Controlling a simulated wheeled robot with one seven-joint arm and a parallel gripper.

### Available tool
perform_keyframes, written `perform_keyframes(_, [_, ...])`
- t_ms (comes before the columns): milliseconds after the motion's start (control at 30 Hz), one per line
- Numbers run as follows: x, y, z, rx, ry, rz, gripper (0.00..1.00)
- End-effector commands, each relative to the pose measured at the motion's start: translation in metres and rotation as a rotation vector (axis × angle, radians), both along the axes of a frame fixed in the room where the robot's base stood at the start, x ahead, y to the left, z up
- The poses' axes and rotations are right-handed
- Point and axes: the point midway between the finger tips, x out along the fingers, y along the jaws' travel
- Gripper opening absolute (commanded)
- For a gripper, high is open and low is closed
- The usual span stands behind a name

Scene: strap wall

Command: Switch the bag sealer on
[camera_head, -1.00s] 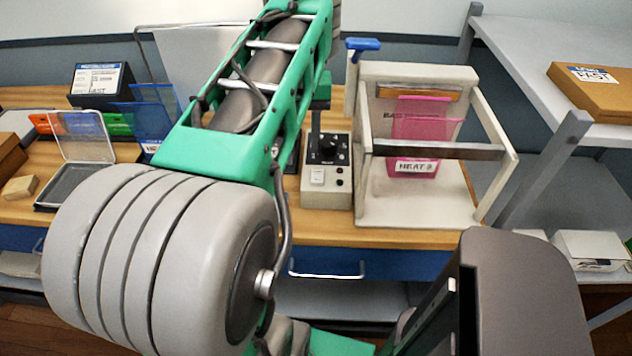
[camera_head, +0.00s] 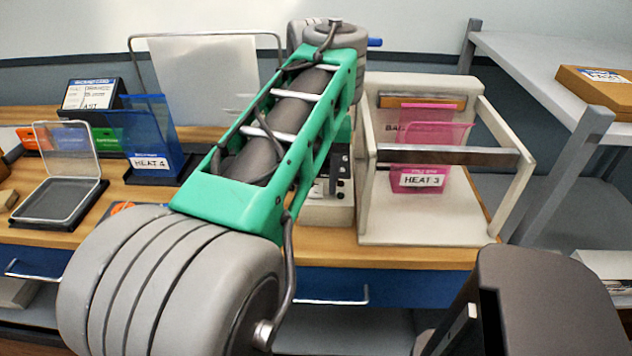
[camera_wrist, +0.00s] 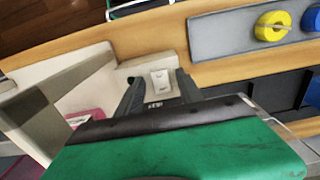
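The bag sealer (camera_head: 405,235) is a cream frame with a dark cross bar on the wooden bench. Its control box (camera_head: 327,212) stands at its left, mostly hidden by my arm in the head view. In the wrist view, a pale switch (camera_wrist: 160,80) shows on the control box, between and beyond my fingertips. Whether it is on cannot be told. My gripper (camera_wrist: 160,88) is open and empty, its two dark fingers apart over the box. In the head view, only a dark part of my gripper (camera_head: 341,163) shows. Contact with the switch cannot be told.
A pink holder labelled HEAT 3 (camera_head: 422,180) stands inside the sealer frame. A blue holder labelled HEAT 4 (camera_head: 150,163) and an open clear-lidded case (camera_head: 60,200) are to the left. A grey shelf rack (camera_head: 545,185) stands close on the right. Yellow (camera_wrist: 272,26) and blue rolls show in the wrist view.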

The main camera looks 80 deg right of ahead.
Motion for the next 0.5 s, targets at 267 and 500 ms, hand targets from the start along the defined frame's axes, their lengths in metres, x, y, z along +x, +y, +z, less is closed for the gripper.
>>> perform_keyframes(267, [0.0001, 0.0, -0.0002, 0.0, 0.0, 0.0, 0.2])
perform_keyframes(500, [0.0001, 0.0, -0.0003, 0.001, 0.0, 0.0, 0.0])
